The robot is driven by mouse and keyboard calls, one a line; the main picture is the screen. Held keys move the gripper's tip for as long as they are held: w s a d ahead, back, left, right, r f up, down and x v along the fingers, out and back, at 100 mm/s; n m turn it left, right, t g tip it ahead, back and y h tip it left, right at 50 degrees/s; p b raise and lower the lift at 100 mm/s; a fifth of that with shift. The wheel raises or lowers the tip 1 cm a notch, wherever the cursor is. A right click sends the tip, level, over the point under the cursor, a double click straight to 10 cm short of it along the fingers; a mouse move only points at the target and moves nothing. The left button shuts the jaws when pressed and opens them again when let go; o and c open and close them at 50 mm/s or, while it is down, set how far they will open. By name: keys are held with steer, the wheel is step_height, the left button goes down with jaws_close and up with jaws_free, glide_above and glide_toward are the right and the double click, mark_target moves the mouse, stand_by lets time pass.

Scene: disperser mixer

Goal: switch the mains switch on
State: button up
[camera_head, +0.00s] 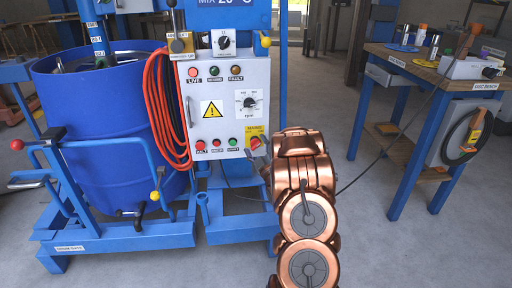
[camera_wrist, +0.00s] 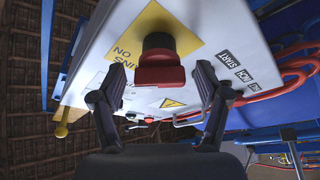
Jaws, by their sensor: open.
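The mains switch (camera_head: 256,143) is a red knob on a yellow plate at the lower right of the grey control panel (camera_head: 226,76). In the wrist view the red knob (camera_wrist: 160,72) sits on a black collar in front of its yellow plate (camera_wrist: 188,33). My gripper (camera_wrist: 161,68) is open, with one dark finger on each side of the knob. Gaps show between the fingers and the knob, so I see no contact. In the head view my copper arm hides most of my gripper and part of the switch's surroundings.
A row of push buttons (camera_head: 216,144) lies left of the switch. An orange hose (camera_head: 165,105) hangs at the panel's left edge, beside a blue drum (camera_head: 105,120). A workbench (camera_head: 435,80) stands at the right, with clear floor before it.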

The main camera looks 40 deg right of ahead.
steer(key=v, duration=1.2)
stand_by(0.6)
